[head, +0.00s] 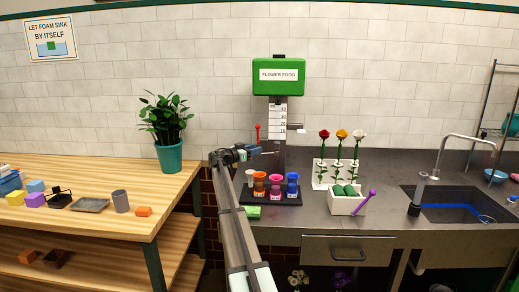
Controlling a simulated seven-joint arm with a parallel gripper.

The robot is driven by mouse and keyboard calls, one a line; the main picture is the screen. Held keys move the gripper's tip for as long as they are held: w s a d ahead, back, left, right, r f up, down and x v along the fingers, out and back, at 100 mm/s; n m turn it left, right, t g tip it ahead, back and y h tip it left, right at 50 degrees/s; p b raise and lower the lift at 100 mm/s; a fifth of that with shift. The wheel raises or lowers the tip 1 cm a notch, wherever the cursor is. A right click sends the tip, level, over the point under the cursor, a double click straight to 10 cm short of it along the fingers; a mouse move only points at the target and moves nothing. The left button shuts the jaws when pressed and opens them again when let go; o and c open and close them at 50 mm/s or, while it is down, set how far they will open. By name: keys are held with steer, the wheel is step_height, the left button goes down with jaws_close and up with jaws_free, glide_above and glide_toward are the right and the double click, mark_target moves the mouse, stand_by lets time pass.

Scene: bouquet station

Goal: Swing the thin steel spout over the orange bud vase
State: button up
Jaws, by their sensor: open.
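The orange bud vase (259,184) stands upright on a black tray (285,199) on the grey counter, left of a pink vase (276,186) and a blue vase (292,184). Behind them is the green flower food dispenser (279,76) on a grey column. A light grey arm (297,130) sticks out to the right from the column; I cannot tell whether it is the thin steel spout. My gripper (268,152) is open, above and behind the orange vase, pointing right toward the column. Whether it touches anything there is too small to tell.
A red-topped lever (257,132) stands left of the column. A pale cup (250,178) is beside the orange vase. Roses in a white rack (320,174) and a white box (346,205) stand right of the tray. A sink (455,204) is further right; a wooden table (100,180) is left.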

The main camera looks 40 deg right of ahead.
steer(key=shift+d, duration=1.9)
steer(key=shift+c, duration=0.4)
jaws_close()
